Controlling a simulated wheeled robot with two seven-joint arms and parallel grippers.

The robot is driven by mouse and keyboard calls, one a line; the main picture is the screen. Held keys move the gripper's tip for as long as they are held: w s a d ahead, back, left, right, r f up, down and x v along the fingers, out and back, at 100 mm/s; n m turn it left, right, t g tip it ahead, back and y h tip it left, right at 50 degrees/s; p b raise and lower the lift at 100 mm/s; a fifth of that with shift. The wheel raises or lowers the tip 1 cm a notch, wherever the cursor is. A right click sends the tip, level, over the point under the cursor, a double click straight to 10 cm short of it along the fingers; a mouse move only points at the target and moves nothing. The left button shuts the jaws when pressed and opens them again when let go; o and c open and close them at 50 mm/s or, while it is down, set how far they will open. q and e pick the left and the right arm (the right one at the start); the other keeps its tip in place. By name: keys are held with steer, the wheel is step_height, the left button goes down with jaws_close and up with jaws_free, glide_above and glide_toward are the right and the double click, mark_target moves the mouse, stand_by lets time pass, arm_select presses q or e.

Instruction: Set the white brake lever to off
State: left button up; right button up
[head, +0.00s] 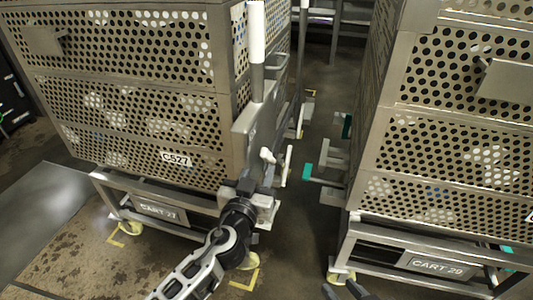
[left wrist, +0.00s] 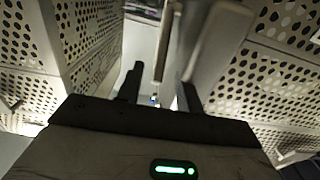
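A white lever (head: 289,163) stands at the near right corner of the left cart, CART 27 (head: 160,211). A small white knob-like part (head: 268,155) shows just left of it. My left gripper (head: 262,176) is at this corner, close to these white parts; contact cannot be told. In the left wrist view its two dark fingers (left wrist: 160,92) are apart, with a thin upright bar (left wrist: 164,42) showing in line with the gap, apparently not clamped.
CART 29 (head: 435,265), with teal levers (head: 310,172), stands to the right across a narrow aisle (head: 318,100). Both carts carry perforated metal crates (head: 180,158). A white-gripped upright handle (head: 257,45) rises above my left gripper.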

mark_target(265, 159)
arm_select(q)
steer(key=x, duration=0.6)
steer(key=shift+w, duration=0.2)
